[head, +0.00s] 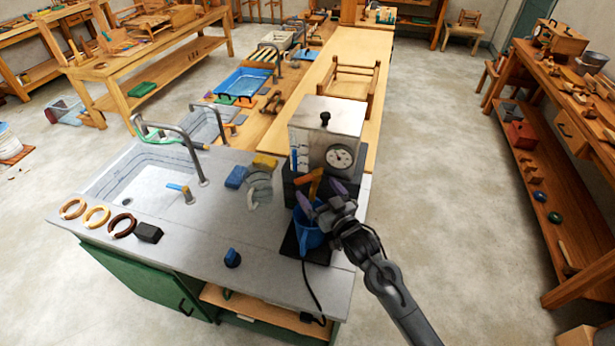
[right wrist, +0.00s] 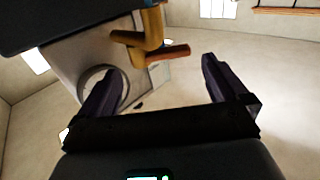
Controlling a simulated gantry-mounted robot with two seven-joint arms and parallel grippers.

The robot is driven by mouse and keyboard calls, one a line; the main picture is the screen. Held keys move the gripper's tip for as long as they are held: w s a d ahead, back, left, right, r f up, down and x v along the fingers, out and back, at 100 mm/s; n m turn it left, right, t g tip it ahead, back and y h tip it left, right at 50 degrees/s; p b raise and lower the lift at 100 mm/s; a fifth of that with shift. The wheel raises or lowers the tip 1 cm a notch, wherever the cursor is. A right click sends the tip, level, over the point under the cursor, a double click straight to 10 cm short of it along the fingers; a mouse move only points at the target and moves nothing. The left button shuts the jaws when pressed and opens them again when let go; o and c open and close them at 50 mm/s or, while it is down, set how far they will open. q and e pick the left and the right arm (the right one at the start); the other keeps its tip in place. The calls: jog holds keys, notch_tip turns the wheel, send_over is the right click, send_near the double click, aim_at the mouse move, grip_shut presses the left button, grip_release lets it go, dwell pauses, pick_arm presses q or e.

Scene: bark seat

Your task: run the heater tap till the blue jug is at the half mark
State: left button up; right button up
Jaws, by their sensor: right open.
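The heater (head: 349,118) is a pale box with a round dial, standing on a dark base near the right end of the sink counter. Its brass tap (head: 314,184) points down at the front, and the tap also shows in the right wrist view (right wrist: 153,28) with an orange-brown handle (right wrist: 168,53). The blue jug (head: 307,237) stands upright below the tap on a dark plate, partly hidden by my right gripper (head: 321,195). Its mark and water level cannot be made out. My right gripper is open and empty, its fingers spread just before the tap handle. My left gripper is out of view.
Left of the heater are a grey glove-like item (head: 259,187), a blue sponge (head: 236,177) and the sink (head: 150,185). A dark cord (head: 307,285) hangs over that edge. The floor to the right is clear.

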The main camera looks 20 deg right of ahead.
aim_at(310, 180)
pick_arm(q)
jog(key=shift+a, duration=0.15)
pick_arm(e)
jog(key=w, duration=0.4)
jog(key=w+a, duration=0.1)
jog(key=w, duration=0.1)
jog(key=shift+w, duration=0.25)
